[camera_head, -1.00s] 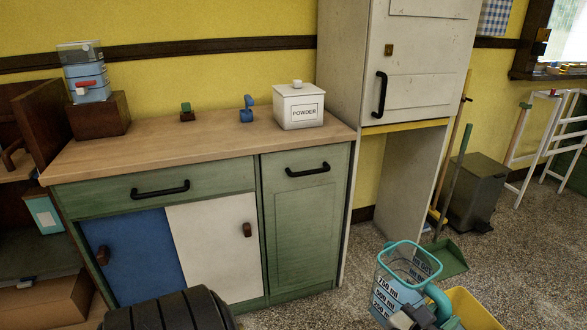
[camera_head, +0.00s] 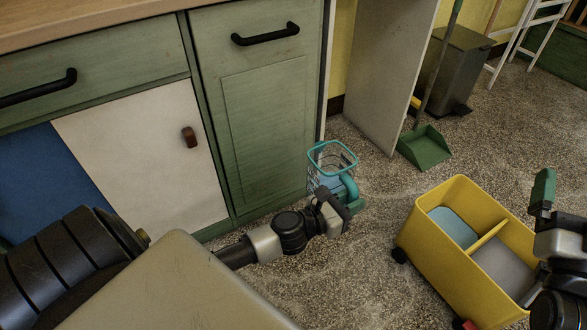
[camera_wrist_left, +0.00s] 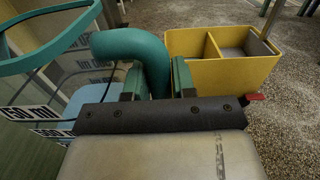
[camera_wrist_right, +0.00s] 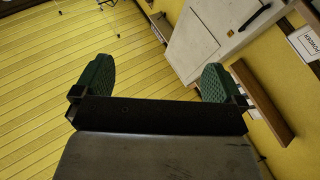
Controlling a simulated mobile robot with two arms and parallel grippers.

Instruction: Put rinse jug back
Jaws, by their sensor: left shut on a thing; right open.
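The rinse jug (camera_head: 333,160) is clear with a teal rim and a teal handle, and holds some blue liquid. It is upright near the foot of the green cabinet, left of the yellow bucket. My left gripper (camera_head: 350,198) is shut on its handle; in the left wrist view the fingers (camera_wrist_left: 158,82) sit on both sides of the teal handle, and the jug (camera_wrist_left: 60,80) shows volume marks. I cannot tell whether its base touches the floor. My right gripper (camera_wrist_right: 158,80) is open and empty; in the head view one green fingertip (camera_head: 543,190) shows at the right edge.
A yellow wheeled bucket (camera_head: 440,255) with two compartments stands between my arms. The green cabinet (camera_head: 265,120) with black handles and a blue and a white door is at the left. A green dustpan (camera_head: 425,148) and a pedal bin (camera_head: 458,70) stand behind.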

